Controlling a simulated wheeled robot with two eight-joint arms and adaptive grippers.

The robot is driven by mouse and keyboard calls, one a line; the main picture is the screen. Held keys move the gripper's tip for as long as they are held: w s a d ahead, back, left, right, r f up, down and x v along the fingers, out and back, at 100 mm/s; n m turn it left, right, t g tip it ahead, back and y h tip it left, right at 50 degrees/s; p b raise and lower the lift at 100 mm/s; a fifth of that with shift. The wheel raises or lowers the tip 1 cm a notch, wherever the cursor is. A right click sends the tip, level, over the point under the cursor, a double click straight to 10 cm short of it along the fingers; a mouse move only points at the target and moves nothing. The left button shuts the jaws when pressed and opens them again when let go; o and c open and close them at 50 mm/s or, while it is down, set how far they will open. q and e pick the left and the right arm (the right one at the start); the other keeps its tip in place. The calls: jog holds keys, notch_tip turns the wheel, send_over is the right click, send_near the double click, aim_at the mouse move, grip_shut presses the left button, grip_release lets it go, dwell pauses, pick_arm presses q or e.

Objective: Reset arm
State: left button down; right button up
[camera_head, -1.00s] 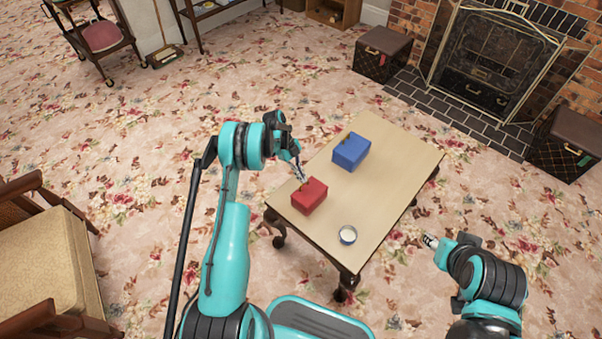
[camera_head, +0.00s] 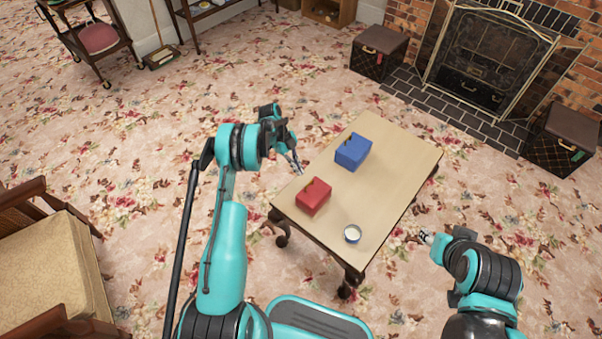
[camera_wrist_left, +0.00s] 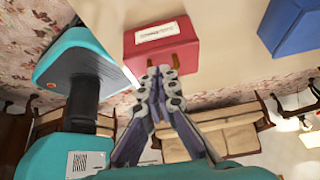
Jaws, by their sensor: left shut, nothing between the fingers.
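My left gripper (camera_head: 298,169) is shut and empty, beside the table's left edge, close to the red box. In the left wrist view its fingers (camera_wrist_left: 160,75) meet just in front of the red box (camera_wrist_left: 162,45). The red box (camera_head: 314,197) sits on the wooden table (camera_head: 385,185) near its left edge. A blue box (camera_head: 353,152) sits farther back; it also shows in the left wrist view (camera_wrist_left: 290,25). My right gripper (camera_head: 426,237) is to the right of the table's front; its small fingertips do not show clearly whether they are open.
A small round white-topped container (camera_head: 352,233) stands near the table's front edge. An armchair (camera_head: 50,265) is at the left. Two dark boxes (camera_head: 379,52) (camera_head: 562,140) flank the fireplace (camera_head: 492,60). Patterned carpet is open left of the table.

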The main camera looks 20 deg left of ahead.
pick_arm(q)
jog(key=w+a+f, duration=0.1)
jog(key=w+a, duration=0.1)
jog(key=a, duration=0.3)
jog(key=shift+w+a, duration=0.2)
